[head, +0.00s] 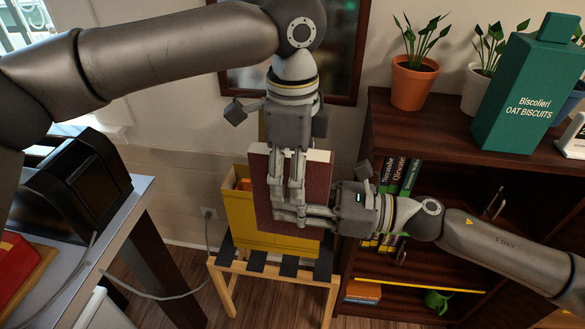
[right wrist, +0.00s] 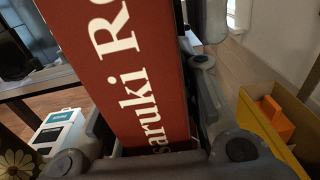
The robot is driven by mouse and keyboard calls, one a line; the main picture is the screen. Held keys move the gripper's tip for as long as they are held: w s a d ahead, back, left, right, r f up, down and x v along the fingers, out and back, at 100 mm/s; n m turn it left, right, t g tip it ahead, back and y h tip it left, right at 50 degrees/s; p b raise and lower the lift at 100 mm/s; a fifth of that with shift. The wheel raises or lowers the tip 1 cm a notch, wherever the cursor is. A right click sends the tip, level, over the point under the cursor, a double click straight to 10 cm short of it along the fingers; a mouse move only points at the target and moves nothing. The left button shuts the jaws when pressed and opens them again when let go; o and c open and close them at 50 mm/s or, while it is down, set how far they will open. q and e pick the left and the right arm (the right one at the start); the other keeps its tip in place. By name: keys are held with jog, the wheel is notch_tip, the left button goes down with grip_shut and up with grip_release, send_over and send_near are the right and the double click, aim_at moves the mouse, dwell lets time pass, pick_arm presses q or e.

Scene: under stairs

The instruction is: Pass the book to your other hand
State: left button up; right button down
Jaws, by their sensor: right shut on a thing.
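The dark red book (head: 263,190) stands upright in mid-air in the head view, with its pale page edge showing at the top. In the right wrist view its red cover with white lettering (right wrist: 125,70) fills the middle. My right gripper (head: 290,213) comes in from the right and is shut on the lower part of the book. My left gripper (head: 289,195) points down from above, with its fingers over the middle of the book. The fingers look near each other, and I cannot tell whether they grip the book or are open around it.
A yellow box (head: 238,215) stands on a small wooden stool (head: 223,272) behind the book. A dark bookshelf (head: 440,128) with potted plants and a green biscuit box (head: 520,100) is at right. A table (head: 118,215) with a black machine (head: 75,185) is at left.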

pick_arm(q)
grip_shut()
pick_arm(e)
jog(key=c, duration=1.1)
grip_release()
jog(key=shift+o, duration=0.2)
